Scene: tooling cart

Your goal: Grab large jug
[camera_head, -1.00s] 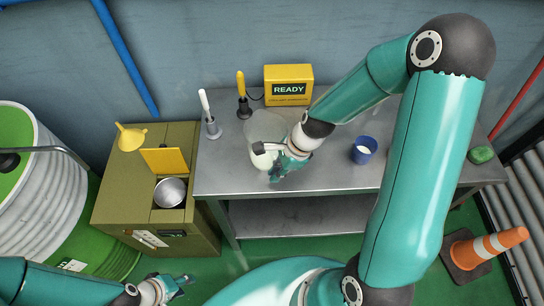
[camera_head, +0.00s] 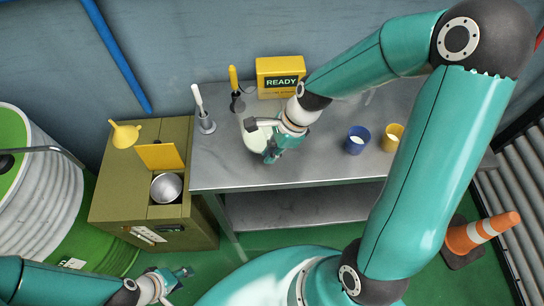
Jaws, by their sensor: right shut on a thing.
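The large jug (camera_head: 257,137) is a pale, translucent vessel at the left part of the metal cart top, partly hidden by my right gripper. My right gripper (camera_head: 262,140) comes in from the right and is shut on the jug. Whether the jug's base touches the cart top cannot be told. My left gripper (camera_head: 182,278) is low at the left, over the green floor in front of the cart, open and empty, well away from the jug.
On the metal cart (camera_head: 320,170) stand a blue cup (camera_head: 357,139), a yellow cup (camera_head: 391,137), a yellow READY box (camera_head: 281,76) and two upright handled tools. An olive cabinet (camera_head: 125,190) with a yellow funnel (camera_head: 125,134) and metal bowl (camera_head: 166,187) stands left. A traffic cone (camera_head: 484,231) stands right.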

